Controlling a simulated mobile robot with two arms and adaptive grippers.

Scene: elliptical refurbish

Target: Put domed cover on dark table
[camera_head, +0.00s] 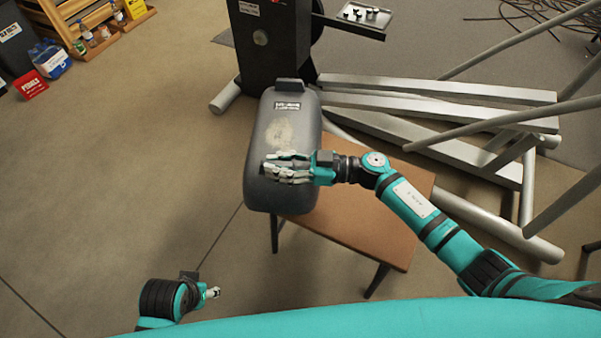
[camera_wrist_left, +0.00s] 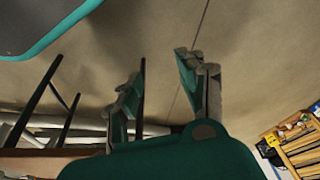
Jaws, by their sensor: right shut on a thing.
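The domed cover (camera_head: 275,125) is a long dark grey rounded shell with a label and a pale scuffed patch. It shows in the head view, over the left end of a brown-topped table (camera_head: 365,225) with dark legs, and overhangs the table's left edge. I cannot tell whether it rests on the top or hangs above it. My right gripper (camera_head: 285,168) is shut on the cover, its fingers across the lower middle; the grip itself is partly hidden. My left gripper (camera_head: 212,292) is low at the front left, away from the cover; the left wrist view shows its fingers apart and empty (camera_wrist_left: 168,90).
The black machine column (camera_head: 270,40) stands just behind the cover. Silver frame bars (camera_head: 440,95) lie behind and right of the table. A wooden rack (camera_head: 90,30) with bottles and a red box (camera_head: 31,85) are at the far left. The floor left of the table is clear.

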